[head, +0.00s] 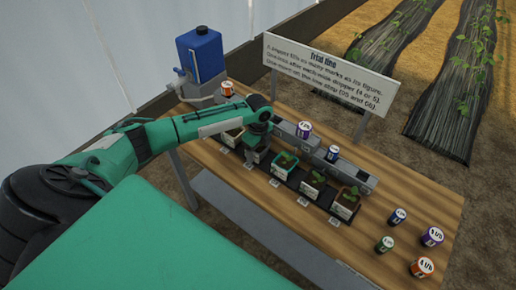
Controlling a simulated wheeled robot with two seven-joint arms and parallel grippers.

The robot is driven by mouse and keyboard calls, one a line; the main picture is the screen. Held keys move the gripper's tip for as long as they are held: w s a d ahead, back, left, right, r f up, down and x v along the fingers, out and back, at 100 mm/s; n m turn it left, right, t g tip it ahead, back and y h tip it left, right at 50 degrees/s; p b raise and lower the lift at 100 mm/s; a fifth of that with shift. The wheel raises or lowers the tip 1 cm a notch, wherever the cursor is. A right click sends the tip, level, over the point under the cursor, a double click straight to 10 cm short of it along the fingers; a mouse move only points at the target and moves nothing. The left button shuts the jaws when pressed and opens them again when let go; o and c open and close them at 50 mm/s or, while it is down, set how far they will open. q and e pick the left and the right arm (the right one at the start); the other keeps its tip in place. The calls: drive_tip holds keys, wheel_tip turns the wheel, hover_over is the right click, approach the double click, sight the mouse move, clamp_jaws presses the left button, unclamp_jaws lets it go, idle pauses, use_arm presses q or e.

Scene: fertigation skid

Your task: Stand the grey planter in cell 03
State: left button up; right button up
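A planter (256,155) that looks grey, with a plant in it, stands low in the dark row tray on the table, second from the left. My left gripper (258,147) is right above and in front of it, covering much of it. I cannot tell whether its fingers are open or closed around the planter. The tray (329,207) also holds a whitish planter (231,137) at its left end, and teal (287,163), dark (313,182) and brown-rimmed (346,202) planters to the right. The cell labels are too small to read. My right gripper is out of view.
A grey rail (350,175) behind the planters carries purple (304,130) and blue (332,153) drippers. A blue tank (202,55) and sign (325,75) stand behind. Several loose drippers (421,267) stand at the table's right end. The front wooden strip (270,205) is clear.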

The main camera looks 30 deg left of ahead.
use_arm(q)
drive_tip(key=shift+o, duration=1.1)
drive_tip(key=shift+r, duration=0.25)
wheel_tip(320, 180, up, 12)
drive_tip(key=b, duration=0.1)
drive_tip(key=shift+f, duration=0.1)
